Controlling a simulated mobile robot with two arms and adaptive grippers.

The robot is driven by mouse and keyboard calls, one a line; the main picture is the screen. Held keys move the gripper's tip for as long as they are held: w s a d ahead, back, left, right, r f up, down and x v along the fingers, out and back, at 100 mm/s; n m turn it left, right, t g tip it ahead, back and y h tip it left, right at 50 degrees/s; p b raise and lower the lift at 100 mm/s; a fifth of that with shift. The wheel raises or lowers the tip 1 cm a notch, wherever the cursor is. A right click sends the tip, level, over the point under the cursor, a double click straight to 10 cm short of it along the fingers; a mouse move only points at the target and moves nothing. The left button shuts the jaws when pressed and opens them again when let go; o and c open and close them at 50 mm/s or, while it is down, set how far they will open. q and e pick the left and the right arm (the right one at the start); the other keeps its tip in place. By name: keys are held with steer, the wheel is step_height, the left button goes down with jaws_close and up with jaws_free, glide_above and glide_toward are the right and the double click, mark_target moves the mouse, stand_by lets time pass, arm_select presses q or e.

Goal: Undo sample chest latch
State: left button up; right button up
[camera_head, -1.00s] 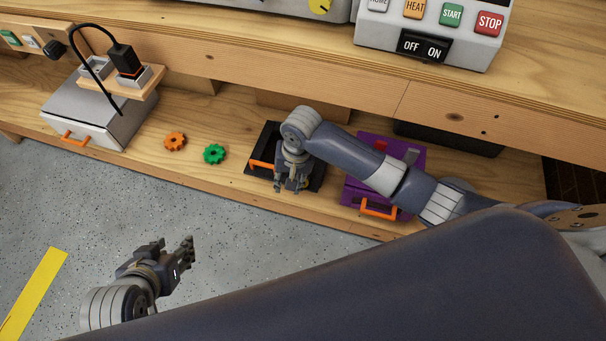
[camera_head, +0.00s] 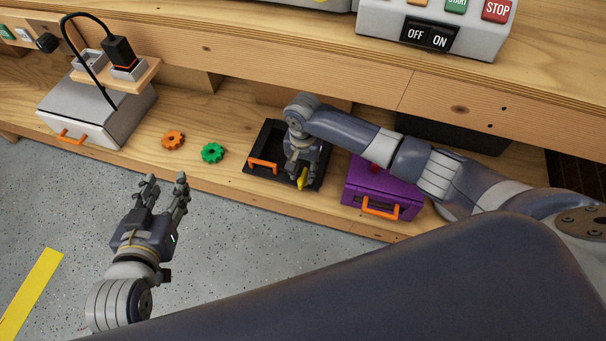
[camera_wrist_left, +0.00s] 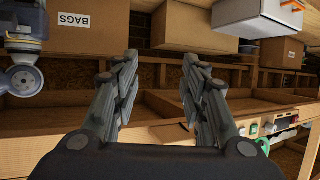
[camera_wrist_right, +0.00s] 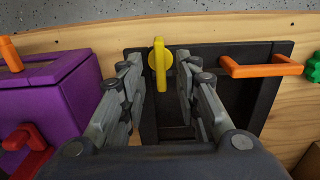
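Which chest is the sample chest is not marked. A black chest (camera_head: 256,180) with an orange handle (camera_head: 263,164) stands on the lower shelf. A yellow latch (camera_wrist_right: 159,62) shows at its front edge in the right wrist view, and also in the head view (camera_head: 302,181). My right gripper (camera_wrist_right: 158,68) is open over the black chest, its fingers on either side of the latch with visible gaps. My left gripper (camera_head: 166,181) is open and empty over the floor, fingers pointing toward the bench.
A purple chest (camera_head: 383,183) with a red part (camera_wrist_right: 28,143) stands right of the black one in the head view. A grey chest (camera_head: 95,115) and the orange (camera_head: 173,140) and green (camera_head: 212,153) gears are to the left. The upper shelf (camera_head: 300,60) overhangs.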

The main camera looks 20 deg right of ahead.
arm_select(q)
steer(key=shift+w+d+r+t+h+b, duration=0.1)
steer(key=shift+w+d+r+t+h, duration=0.15)
steer(key=shift+r+t, duration=0.4)
steer(key=shift+w+d+r+t+b, duration=0.2)
steer(key=shift+w+r, duration=0.2)
steer(key=shift+r, duration=0.5)
steer(key=shift+w+d+r+t+h+b, duration=0.15)
steer(key=shift+w+r+t, duration=0.25)
steer(key=shift+r, duration=0.4)
arm_select(e)
steer(key=shift+f, duration=1.15)
arm_select(q)
steer(key=shift+s, duration=0.1)
arm_select(e)
jaws_close()
